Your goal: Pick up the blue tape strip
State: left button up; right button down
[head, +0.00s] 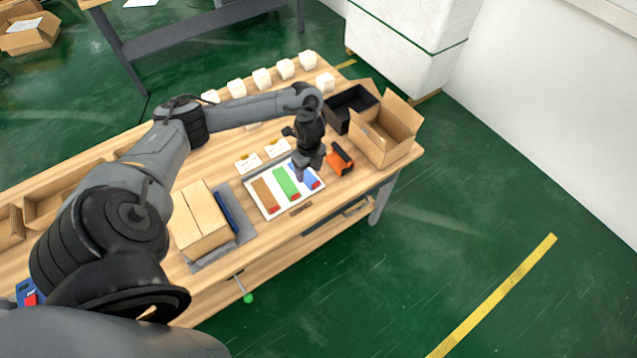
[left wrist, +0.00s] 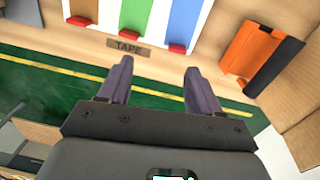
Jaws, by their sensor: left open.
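The blue tape strip (head: 305,178) lies on a white board with a red end toward the table's front edge. It also shows in the left wrist view (left wrist: 184,22), beside a green strip (left wrist: 136,18). My left gripper (head: 308,168) is over the blue strip in the head view and partly hides it. In the left wrist view my left gripper (left wrist: 157,78) has its fingers apart with nothing between them, and the blue strip's red end is just past the fingertips. I cannot tell the height above the strip. My right gripper is not in view.
Green (head: 284,182) and brown (head: 265,194) strips share the white board (head: 270,213). An orange and black tool (head: 340,160) lies right of it. An open carton (head: 383,140) and a black bin (head: 345,105) stand behind. A closed box (head: 200,222) stands left.

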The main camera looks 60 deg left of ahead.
aim_at(316, 181)
pick_arm(q)
jog(key=f, duration=0.1)
jog(key=w+f+b, duration=0.1)
jog(key=f, duration=0.1)
jog(key=shift+w+f+t+b, duration=0.25)
jog(key=shift+w+t+b, duration=0.05)
jog(key=shift+w+b, duration=0.05)
jog(key=shift+w+f+b, duration=0.15)
jog(key=shift+w+f, duration=0.05)
jog(key=shift+f, duration=1.15)
jog(key=shift+w+f+b, duration=0.15)
jog(key=shift+w+f, duration=0.05)
jog(key=shift+f, duration=1.1)
jog(key=shift+a+f, duration=0.15)
jog(key=shift+f, duration=0.35)
jog(key=shift+c, duration=0.2)
jog(key=c, duration=1.1)
jog(key=shift+o, duration=0.2)
jog(key=shift+r, duration=0.1)
